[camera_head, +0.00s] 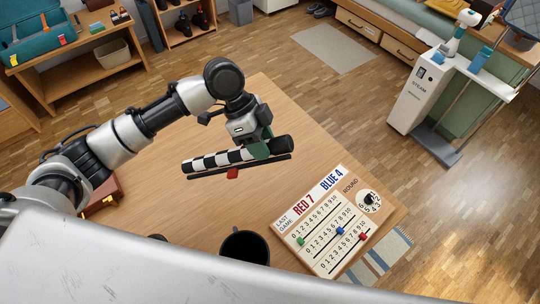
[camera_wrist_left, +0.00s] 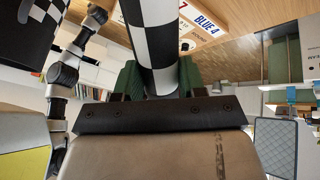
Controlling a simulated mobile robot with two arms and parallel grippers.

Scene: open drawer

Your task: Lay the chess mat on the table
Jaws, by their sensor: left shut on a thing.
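The chess mat (camera_head: 222,157) is a roll with black and white checks, held over the wooden table (camera_head: 205,215) in the head view. My left gripper (camera_head: 262,147) is shut on the roll near its right end, with its green fingers around it. In the left wrist view the roll (camera_wrist_left: 155,40) runs between the green fingers (camera_wrist_left: 158,78). A thin dark strip with a red piece (camera_head: 232,173) shows just below the roll; I cannot tell whether it touches it. My right gripper is not in view.
A scoreboard (camera_head: 328,213) lies at the table's right side. A dark mug (camera_head: 244,246) stands at the near edge. A reddish-brown box (camera_head: 102,196) sits at the left, partly behind my arm. The table's middle looks bare.

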